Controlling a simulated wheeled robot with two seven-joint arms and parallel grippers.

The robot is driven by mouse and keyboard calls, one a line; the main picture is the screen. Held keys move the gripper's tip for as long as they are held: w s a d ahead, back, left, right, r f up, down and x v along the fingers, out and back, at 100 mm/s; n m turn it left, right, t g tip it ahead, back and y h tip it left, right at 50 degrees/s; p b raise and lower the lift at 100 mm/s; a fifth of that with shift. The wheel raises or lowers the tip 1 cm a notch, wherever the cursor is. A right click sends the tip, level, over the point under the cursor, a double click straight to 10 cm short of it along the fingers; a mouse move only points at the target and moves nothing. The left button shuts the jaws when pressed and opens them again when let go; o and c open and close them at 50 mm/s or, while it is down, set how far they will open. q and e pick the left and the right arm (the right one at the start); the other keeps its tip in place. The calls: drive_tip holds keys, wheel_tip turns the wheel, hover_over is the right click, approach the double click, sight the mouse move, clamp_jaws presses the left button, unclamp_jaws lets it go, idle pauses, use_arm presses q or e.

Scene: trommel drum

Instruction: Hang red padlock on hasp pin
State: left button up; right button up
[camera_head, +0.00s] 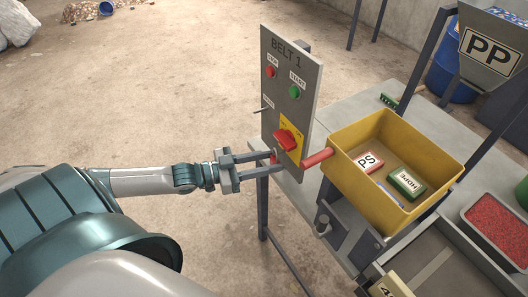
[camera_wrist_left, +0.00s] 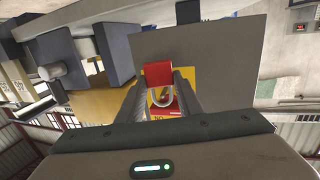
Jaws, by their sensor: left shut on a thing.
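The red padlock (camera_wrist_left: 158,73) is between the two fingers of my left gripper (camera_wrist_left: 160,92), which is shut on it. Its grey shackle (camera_wrist_left: 161,97) shows in the wrist view, in front of the yellow plate. In the head view my left gripper (camera_head: 265,164) is at the lower left edge of the grey BELT 1 panel (camera_head: 291,60), with a bit of the padlock (camera_head: 274,157) at its tips. The panel carries a red rotary switch (camera_head: 286,140) on a yellow plate. I cannot make out the hasp pin for certain. My right gripper is not in view.
A yellow bin (camera_head: 345,170) with PS and HDPE blocks stands on the grey table right of the panel. A red bar (camera_head: 317,157) sits between panel and bin. A metal post (camera_head: 323,222) stands at the table's front.

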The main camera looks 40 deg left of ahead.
use_arm(q)
drive_tip(key=shift+w+d+f+b, duration=0.1)
drive_tip(key=shift+w+d+b, duration=0.15)
drive_tip(key=shift+w, duration=0.2)
drive_tip(key=shift+w+d+f, duration=0.15)
drive_tip(key=shift+w+f, duration=0.1)
drive_tip(key=shift+w, duration=0.3)
drive_tip(key=o, duration=1.2)
drive_tip(key=shift+s+f, duration=0.15)
